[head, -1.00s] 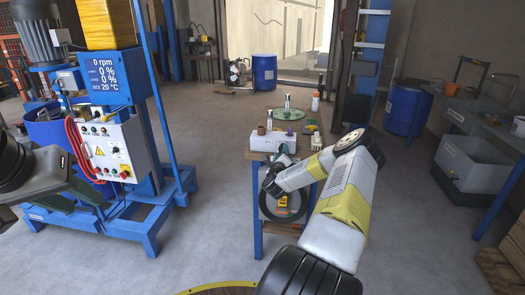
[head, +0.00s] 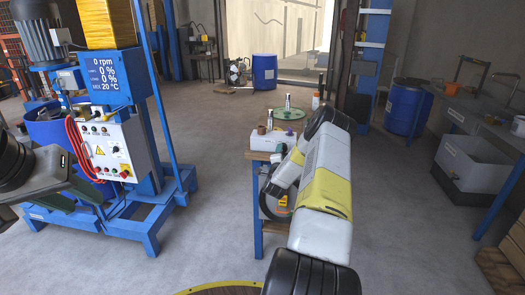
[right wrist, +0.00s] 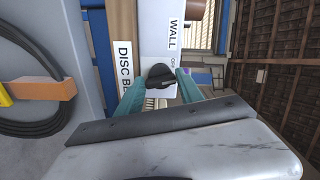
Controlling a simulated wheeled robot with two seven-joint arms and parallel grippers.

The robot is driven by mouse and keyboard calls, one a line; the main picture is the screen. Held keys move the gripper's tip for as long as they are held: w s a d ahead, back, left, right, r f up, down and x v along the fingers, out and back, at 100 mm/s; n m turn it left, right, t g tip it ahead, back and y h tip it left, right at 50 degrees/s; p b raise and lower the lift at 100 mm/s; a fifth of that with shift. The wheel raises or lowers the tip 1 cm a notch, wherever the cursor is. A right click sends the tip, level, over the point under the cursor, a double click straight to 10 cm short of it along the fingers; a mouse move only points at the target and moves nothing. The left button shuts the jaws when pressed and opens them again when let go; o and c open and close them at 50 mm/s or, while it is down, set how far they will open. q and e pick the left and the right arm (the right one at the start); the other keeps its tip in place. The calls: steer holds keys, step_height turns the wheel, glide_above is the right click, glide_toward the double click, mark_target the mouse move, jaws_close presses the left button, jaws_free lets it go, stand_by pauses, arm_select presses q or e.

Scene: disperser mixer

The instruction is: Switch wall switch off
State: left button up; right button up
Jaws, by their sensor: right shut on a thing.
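The wall switch is a white box labelled "WALL" (right wrist: 160,35) in the right wrist view. It has a black knob (right wrist: 158,76) with the lettering "OFF" beside it. I cannot tell exactly which way the knob points. My right gripper (right wrist: 160,84) has its teal fingers on both sides of the knob, shut on it. In the head view the white box (head: 263,141) stands on the small table, and my right arm partly hides the gripper. My left gripper (head: 85,195) is at the left, in front of the blue mixer; its fingers are not clear.
The blue disperser mixer (head: 152,215) with its control box (head: 108,150) stands at the left. The small table (head: 258,215) holds the box and bottles. A black hose hangs on its front. A grey bench (head: 470,110) and blue drum (head: 405,110) are at the right. The middle floor is clear.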

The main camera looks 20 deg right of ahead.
steer(key=n, duration=0.6)
steer(key=shift+f, duration=0.2)
steer(key=shift+s, duration=0.1)
stand_by(0.3)
steer(key=o, duration=1.4)
steer(key=v, duration=0.7)
steer(key=shift+s+a, duration=0.2)
steer(key=shift+s, duration=0.15)
